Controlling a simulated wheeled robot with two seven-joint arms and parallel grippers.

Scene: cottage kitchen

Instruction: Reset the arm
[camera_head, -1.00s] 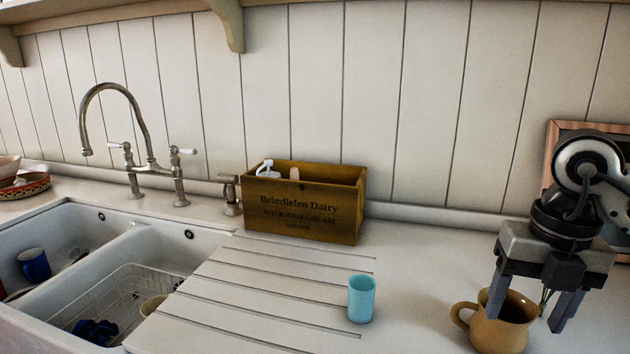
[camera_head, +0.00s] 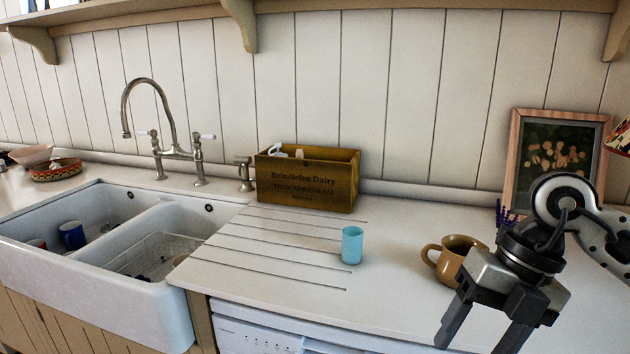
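My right gripper (camera_head: 478,338) is at the lower right of the head view, in front of the counter's front edge. Its two fingers point down and stand apart, with nothing between them. The brown mug (camera_head: 452,262) stands upright on the counter behind and left of the gripper, its handle to the left, apart from the fingers. My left gripper is not in view.
A light blue cup (camera_head: 352,245) stands on the counter (camera_head: 395,285) near the drainer grooves. A wooden box (camera_head: 308,181) stands by the wall. The double sink (camera_head: 100,270) is at left. A framed picture (camera_head: 553,165) leans at right.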

